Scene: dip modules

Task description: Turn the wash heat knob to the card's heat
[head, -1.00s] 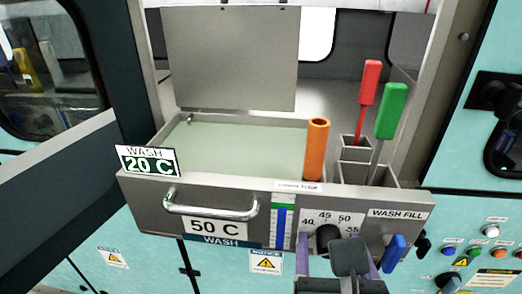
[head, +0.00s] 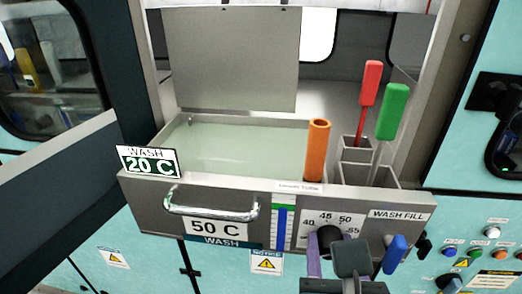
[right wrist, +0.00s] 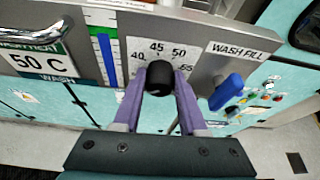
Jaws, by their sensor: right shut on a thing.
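The black wash heat knob (head: 328,236) is on the white dial (right wrist: 137,50), with marks 40, 45, 50 and 55 showing around it. My right gripper (right wrist: 158,88) is shut on the knob, one purple finger on each side. I cannot make out a pointer on the knob. A card reading 50 C (head: 215,229), with WASH below it, is on the tank front under the handle. A sign reading WASH 20 C (head: 150,161) stands at the tank's left corner. My left gripper is not in view.
The blue wash fill lever (head: 395,253) is close to the right of my gripper. A blue level gauge (head: 282,226) is left of the dial. An orange tube (head: 316,150) and red (head: 371,83) and green (head: 392,112) handled tools stand above. The metal handle (head: 211,208) sticks out at left.

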